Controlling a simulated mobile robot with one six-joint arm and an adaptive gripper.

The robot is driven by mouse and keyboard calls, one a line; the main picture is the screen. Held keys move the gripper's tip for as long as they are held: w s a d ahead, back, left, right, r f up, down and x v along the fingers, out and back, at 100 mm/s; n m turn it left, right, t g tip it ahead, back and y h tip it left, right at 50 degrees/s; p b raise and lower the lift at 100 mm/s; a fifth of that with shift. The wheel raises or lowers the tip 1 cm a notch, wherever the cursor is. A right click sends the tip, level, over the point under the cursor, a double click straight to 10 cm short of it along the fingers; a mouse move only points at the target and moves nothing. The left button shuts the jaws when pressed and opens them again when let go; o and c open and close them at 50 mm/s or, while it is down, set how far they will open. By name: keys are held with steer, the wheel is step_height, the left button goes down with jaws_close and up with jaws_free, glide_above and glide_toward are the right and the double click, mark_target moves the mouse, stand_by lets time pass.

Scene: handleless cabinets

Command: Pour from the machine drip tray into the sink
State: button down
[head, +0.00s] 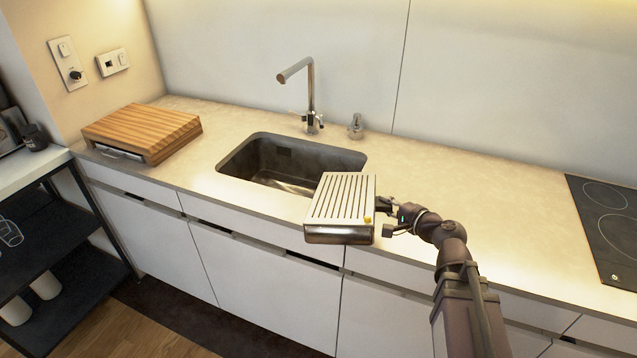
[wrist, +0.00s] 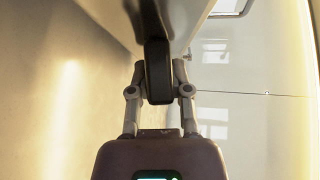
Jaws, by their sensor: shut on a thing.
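The drip tray (head: 338,236) is a metal box with a white slatted top and a small yellow piece at its front right corner. It looks about level in the head view, at the front right of the sink (head: 262,185), overlapping the sink's near right corner in the picture. My gripper (head: 386,215) is at the tray's right side. In the wrist view my gripper (wrist: 159,82) is shut on a dark upright part of the tray, between its two fingers. The tray's inside is hidden under the slats.
A tall tap (head: 310,95) and a small fitting (head: 355,127) stand behind the sink. A wooden board (head: 142,130) lies on the left of the counter. A dark hob (head: 610,225) is at the right. Counter between tray and hob is clear.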

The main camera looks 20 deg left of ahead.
mark_target(374, 190)
steer(key=shift+w+a+r+g+h+p, duration=0.25)
steer(key=shift+r+p, duration=0.25)
steer(key=shift+p, duration=0.3)
steer(key=shift+w+a+r+g+h+p, duration=0.15)
steer(key=shift+w+a+r+h+p, duration=0.15)
steer(key=shift+r+p, duration=0.35)
steer(key=shift+w+f, duration=0.1)
steer(key=shift+f, duration=0.4)
steer(key=shift+d+r, duration=0.1)
steer(key=shift+r, duration=0.05)
steer(key=shift+w+r+p, duration=0.15)
steer(key=shift+r+p, duration=0.25)
steer(key=shift+p, duration=0.15)
steer(key=shift+a+f, duration=0.1)
steer(key=shift+a, duration=0.1)
steer(key=shift+w+a+r+p, duration=0.1)
steer(key=shift+a+r+p, duration=0.05)
steer(key=shift+r+p, duration=0.15)
